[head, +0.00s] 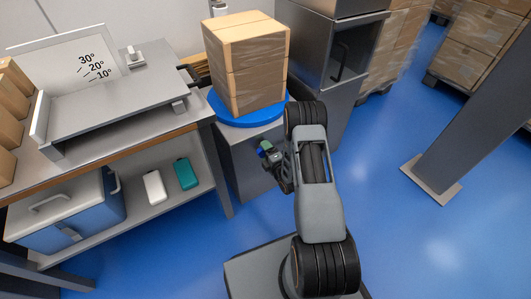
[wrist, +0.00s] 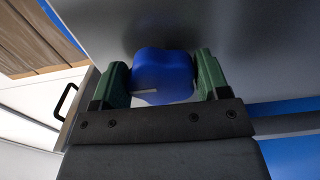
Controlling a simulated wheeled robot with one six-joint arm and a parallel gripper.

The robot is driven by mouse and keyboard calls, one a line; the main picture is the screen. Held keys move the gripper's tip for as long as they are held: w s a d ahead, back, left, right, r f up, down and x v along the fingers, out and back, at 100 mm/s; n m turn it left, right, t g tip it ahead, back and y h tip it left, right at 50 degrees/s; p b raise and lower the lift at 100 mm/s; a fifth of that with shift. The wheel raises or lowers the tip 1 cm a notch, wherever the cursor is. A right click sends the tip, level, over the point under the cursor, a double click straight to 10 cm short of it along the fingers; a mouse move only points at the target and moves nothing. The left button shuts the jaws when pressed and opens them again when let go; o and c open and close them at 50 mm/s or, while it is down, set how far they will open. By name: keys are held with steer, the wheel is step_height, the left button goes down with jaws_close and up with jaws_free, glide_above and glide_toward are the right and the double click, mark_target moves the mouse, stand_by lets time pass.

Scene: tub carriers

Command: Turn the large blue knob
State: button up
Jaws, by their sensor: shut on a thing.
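The large blue knob (wrist: 163,75) sits on a grey metal panel (wrist: 245,45) in the wrist view. It has a lobed rim and a short pale mark on its face. My gripper (wrist: 162,84) has one green finger on each side of the knob and is shut on it. In the head view my gripper (head: 266,147) is at the front of the grey cabinet (head: 240,150) under the blue turntable (head: 222,112). The knob is hard to make out there, mostly hidden by the gripper.
Wrapped cardboard boxes (head: 250,65) stand on the turntable, above my gripper. A workbench (head: 120,135) with a tilted plate and angle marks is on the left. A tall metal cabinet (head: 310,60) stands behind my arm. A grey post (head: 470,110) is at right, with clear blue floor around it.

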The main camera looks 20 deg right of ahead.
stand_by(0.4)
steer(key=o, duration=0.9)
steer(key=shift+s, duration=0.1)
steer(key=s+p, duration=0.1)
steer(key=s, duration=0.3)
steer(key=s+d, duration=0.1)
steer(key=s, duration=0.4)
steer(key=s+d+p, duration=0.1)
steer(key=s, duration=0.3)
steer(key=shift+s+d+p, duration=0.15)
steer(key=shift+s+p, duration=0.1)
steer(key=shift+p, duration=0.05)
